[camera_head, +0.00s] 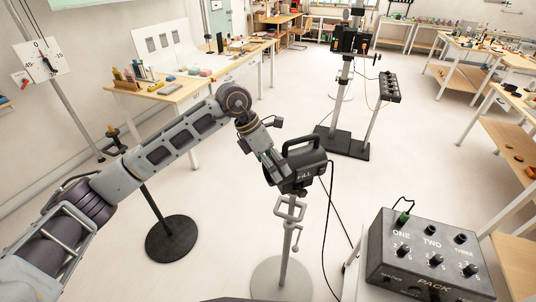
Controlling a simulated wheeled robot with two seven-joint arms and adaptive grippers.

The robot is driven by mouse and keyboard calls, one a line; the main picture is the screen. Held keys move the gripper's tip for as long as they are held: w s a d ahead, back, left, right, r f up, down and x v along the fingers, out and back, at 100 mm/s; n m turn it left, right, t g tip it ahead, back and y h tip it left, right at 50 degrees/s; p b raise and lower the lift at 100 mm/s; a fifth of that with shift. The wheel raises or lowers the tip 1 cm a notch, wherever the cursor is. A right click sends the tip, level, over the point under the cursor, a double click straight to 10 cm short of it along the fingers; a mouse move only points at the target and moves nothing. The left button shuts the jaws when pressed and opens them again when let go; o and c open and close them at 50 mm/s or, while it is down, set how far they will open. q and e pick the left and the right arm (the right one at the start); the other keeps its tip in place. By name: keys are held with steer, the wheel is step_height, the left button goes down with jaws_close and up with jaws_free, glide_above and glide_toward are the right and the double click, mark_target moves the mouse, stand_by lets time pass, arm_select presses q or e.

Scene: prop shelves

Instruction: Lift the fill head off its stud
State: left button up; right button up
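The fill head (303,173) is a black lamp housing with a loop handle on top and "FILL" in white on its side. It sits at the top of a grey light stand (285,240) with a round base. The stud under it is hidden, so I cannot tell how it is seated. My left gripper (275,172) reaches down from the upper left to the left end of the head. Its fingertips are dark and merge with the housing, so contact and opening are unclear. My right gripper is out of view.
A power pack (432,250) with several knobs and one green plug stands at the lower right. A black cable (331,215) hangs right of the stand. A black round-base stand (172,238) is at the left. Another light stand (342,85) is behind. Open floor lies between.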

arm_select(q)
steer(key=shift+x, duration=0.9)
steer(key=shift+f, duration=0.1)
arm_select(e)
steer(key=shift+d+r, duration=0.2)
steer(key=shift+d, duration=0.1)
arm_select(q)
steer(key=c, duration=1.8)
steer(key=o, duration=1.4)
steer(key=shift+c, duration=0.2)
steer(key=c, duration=0.5)
steer(key=shift+w+r, duration=0.1)
steer(key=shift+r, duration=0.1)
steer(key=shift+c, duration=0.6)
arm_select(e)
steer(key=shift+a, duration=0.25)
arm_select(q)
steer(key=shift+d+r, duration=0.1)
steer(key=shift+r, duration=0.1)
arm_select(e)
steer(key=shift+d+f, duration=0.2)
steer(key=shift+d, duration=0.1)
arm_select(q)
steer(key=shift+r, duration=0.15)
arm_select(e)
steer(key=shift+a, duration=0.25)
